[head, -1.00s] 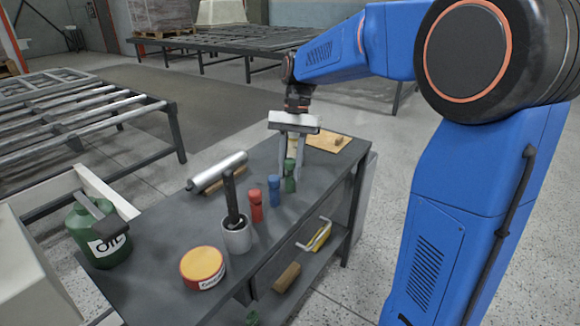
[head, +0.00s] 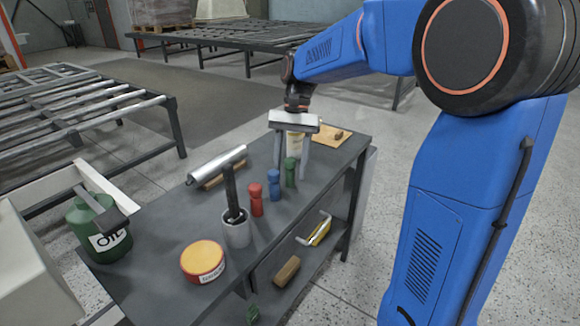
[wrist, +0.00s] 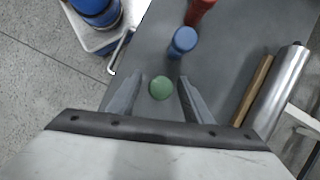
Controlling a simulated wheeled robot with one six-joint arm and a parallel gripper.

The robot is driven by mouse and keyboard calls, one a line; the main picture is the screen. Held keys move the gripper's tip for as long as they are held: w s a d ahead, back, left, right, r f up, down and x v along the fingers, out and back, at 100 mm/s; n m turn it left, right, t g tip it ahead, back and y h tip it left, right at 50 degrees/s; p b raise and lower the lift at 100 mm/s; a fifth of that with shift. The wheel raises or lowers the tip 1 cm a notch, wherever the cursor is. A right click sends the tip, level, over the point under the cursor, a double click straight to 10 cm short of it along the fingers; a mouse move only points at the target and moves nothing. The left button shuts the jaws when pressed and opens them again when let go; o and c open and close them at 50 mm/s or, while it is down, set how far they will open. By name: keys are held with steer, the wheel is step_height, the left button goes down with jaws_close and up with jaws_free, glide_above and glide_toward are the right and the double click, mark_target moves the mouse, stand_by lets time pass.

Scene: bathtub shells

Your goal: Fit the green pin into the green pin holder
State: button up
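The green pin (head: 290,172) stands upright on the dark workbench, at the end of a row with a blue and a red pin. My gripper (head: 293,169) is open above and around it. In the wrist view the pin's round green top (wrist: 160,88) lies between the two spread fingers (wrist: 160,84), with a gap on each side. I cannot make out a green pin holder for certain. A small green thing (head: 253,313) on the lower shelf is too cut off to identify.
The blue pin (head: 273,185) and red pin (head: 256,200) stand close by. A grey cup (head: 236,232) with a dark handle, a yellow-lidded tin (head: 203,260), a metal roller (head: 217,165) and an oil can (head: 98,228) also occupy the bench (head: 150,235).

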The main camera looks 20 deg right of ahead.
steer(key=v, duration=1.7)
steer(key=shift+r, duration=0.25)
steer(key=s+d+f+n+t+h, duration=0.1)
steer(key=s+f+n+t, duration=0.1)
steer(key=s+f, duration=0.4)
steer(key=s+d+f+n+t, duration=0.1)
steer(key=s+f+n+t, duration=0.1)
steer(key=s+f, duration=0.5)
steer(key=s+d+f+n+t+h, duration=0.1)
steer(key=s+f+n+t, duration=0.2)
steer(key=s+f, duration=0.4)
steer(key=shift+s+t+h, duration=0.3)
steer(key=shift+s+t, duration=0.5)
steer(key=shift+s, duration=3.65)
steer(key=shift+d+f, duration=0.1)
